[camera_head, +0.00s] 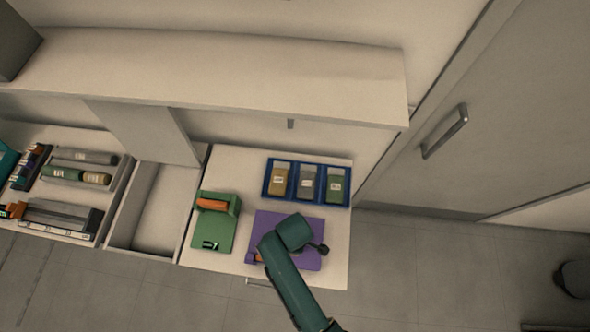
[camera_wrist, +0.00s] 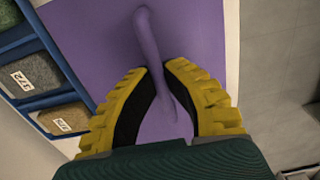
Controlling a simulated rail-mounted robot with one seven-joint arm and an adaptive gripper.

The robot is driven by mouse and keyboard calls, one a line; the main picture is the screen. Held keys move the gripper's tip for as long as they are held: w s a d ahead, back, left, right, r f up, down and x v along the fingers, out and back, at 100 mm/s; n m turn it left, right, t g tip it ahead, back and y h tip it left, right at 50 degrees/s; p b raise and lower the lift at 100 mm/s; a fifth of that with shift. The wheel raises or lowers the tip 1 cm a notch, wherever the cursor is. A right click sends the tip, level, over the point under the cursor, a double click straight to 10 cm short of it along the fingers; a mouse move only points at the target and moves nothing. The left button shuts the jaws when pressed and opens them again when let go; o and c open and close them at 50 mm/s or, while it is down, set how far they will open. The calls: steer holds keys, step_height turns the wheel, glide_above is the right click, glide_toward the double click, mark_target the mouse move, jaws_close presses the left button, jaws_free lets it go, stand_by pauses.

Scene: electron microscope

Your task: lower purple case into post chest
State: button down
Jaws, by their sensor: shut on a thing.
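The purple case (camera_head: 314,232) is a flat slab with an arched handle, over the right front of the white worktop. My gripper (camera_wrist: 158,78) has yellow-and-black fingers, shut on the purple handle (camera_wrist: 148,38), which rises between them in the wrist view. The case's flat face (camera_wrist: 85,35) lies behind the fingers. In the head view my green arm covers the middle of the case and hides the grip. I cannot tell whether the case touches the worktop. An open, empty box-like compartment (camera_head: 123,236), possibly the post chest, lies left of the worktop.
A green case (camera_head: 215,238) with an orange part lies between the purple case and the open compartment. A blue tray (camera_head: 323,203) of labelled containers sits behind the purple case. Instruments fill a tray (camera_head: 72,232) at far left. A shelf (camera_head: 220,75) overhangs behind.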

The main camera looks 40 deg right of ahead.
steer(key=shift+r, duration=0.1)
stand_by(0.4)
steer(key=shift+r+p, duration=1.95)
steer(key=shift+p, duration=0.35)
steer(key=shift+w+r, duration=0.1)
steer(key=shift+r+p, duration=1.9)
steer(key=shift+p, duration=0.3)
steer(key=shift+r, duration=0.15)
step_height(320, 180, up, 4)
steer(key=p, duration=0.4)
